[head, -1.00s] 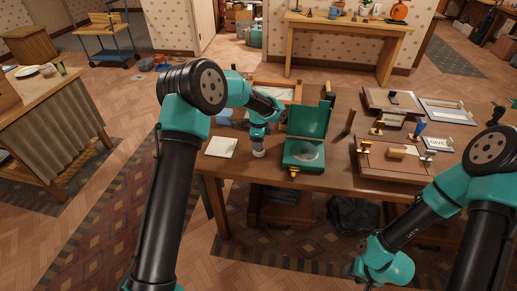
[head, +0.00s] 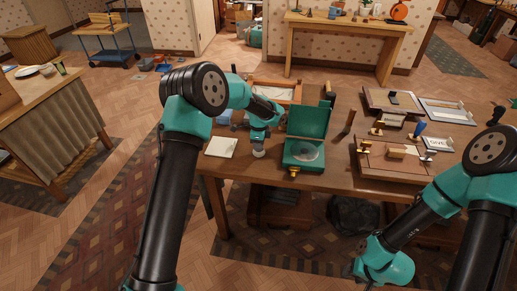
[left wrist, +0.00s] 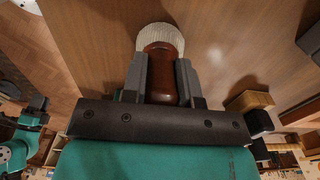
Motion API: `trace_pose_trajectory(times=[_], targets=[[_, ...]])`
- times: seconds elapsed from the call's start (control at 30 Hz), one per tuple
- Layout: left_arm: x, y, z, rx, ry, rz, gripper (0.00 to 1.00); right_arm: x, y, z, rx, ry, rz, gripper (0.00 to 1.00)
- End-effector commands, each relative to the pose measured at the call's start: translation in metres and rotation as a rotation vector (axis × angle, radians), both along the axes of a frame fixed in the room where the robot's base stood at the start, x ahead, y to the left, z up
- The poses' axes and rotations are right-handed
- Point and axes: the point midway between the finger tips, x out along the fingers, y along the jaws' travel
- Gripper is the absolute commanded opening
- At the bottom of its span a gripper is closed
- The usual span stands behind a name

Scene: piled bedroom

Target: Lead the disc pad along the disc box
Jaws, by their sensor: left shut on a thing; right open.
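The disc box (head: 306,122) is a green case on the wooden table, its lid standing open and a pale clear disc (head: 307,152) in its lower part. A brass knob is on its front. My left gripper (left wrist: 160,78) is shut on the brown handle of the disc pad, which has a round whitish head (left wrist: 160,36). In the head view, the pad (head: 259,153) shows as a small pale end under my left wrist, left of the box, low over the table. I cannot tell if it touches the table. My right arm is low at the right; its gripper fingers do not show.
A cream square sheet (head: 221,147) lies left of the pad. A wooden tray (head: 275,84) is behind the box. A dark upright post (head: 349,122) stands right of it. Wooden boards with small fittings (head: 395,164) fill the table's right side. Bare table lies between box and boards.

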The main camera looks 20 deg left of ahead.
Motion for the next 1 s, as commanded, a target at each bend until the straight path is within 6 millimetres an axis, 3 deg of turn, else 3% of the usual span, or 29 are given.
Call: trace_pose_trajectory(times=[0.13,0.37,1.0], targets=[[0.000,0.000,0.000,0.000,0.000,0.000,0.00,0.000,0.000,0.000,0.000,0.000,0.000,0.43],[0.000,0.000,0.002,0.000,-0.001,0.000,0.00,0.000,0.000,0.000,0.000,0.000,0.000,0.43],[0.000,0.000,0.040,0.000,-0.001,0.000,0.00,0.000,0.000,0.000,0.000,0.000,0.000,0.43]])
